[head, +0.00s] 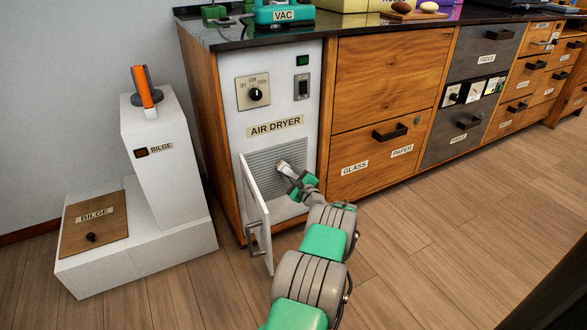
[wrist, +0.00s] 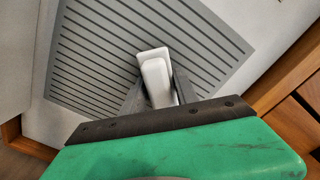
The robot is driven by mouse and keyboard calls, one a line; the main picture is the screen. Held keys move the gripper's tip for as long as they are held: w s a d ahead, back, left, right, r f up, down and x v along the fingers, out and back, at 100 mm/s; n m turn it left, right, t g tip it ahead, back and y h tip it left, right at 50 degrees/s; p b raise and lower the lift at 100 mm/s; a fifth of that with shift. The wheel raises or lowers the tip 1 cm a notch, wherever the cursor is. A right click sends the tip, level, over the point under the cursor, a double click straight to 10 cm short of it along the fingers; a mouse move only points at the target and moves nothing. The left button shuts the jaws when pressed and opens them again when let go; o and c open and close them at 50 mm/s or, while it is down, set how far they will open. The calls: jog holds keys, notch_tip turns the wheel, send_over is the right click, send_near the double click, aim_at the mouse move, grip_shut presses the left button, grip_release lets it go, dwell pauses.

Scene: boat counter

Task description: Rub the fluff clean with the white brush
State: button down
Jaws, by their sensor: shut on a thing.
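My gripper (head: 294,179) is at the front of the air dryer (head: 313,118), shut on the white brush (head: 283,167). The brush also shows in the wrist view (wrist: 156,75), between the two fingers, with its far end over the grey slatted grille (wrist: 95,50). I cannot tell whether the brush touches the grille. The grille shows in the head view (head: 265,160) behind the open white door (head: 257,215). No distinct fluff can be made out on the grille.
The open door with its handle stands just left of my arm. A white bilge box (head: 160,150) with an orange lever (head: 146,87) stands further left. Wooden drawers (head: 375,125) lie to the right. The floor (head: 440,240) at right is clear.

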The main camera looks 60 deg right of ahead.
aim_at(271, 171)
jog(key=shift+w+a+r+p, duration=0.1)
jog(key=shift+w+a+p, duration=0.45)
jog(key=shift+a, duration=0.35)
jog(key=shift+w+a+r+p, duration=0.1)
jog(key=shift+w+a+p, duration=0.4)
jog(key=shift+a, duration=0.4)
jog(key=shift+w+a+p, duration=0.35)
jog(key=shift+w+a, duration=0.35)
jog(key=shift+a, duration=0.2)
jog(key=shift+w+a+f+p, duration=0.1)
jog(key=shift+w+a+p, duration=0.35)
jog(key=shift+a, duration=0.55)
jog(key=shift+w+a+f+p, duration=0.1)
jog(key=shift+w+a+p, duration=0.1)
jog(key=shift+w+a, duration=0.55)
jog(key=shift+s+a, duration=0.15)
jog(key=shift+s, duration=0.15)
jog(key=p+v, duration=0.1)
jog(key=v, duration=0.5)
jog(key=shift+p+v, duration=0.45)
jog(key=shift+v, duration=1.05)
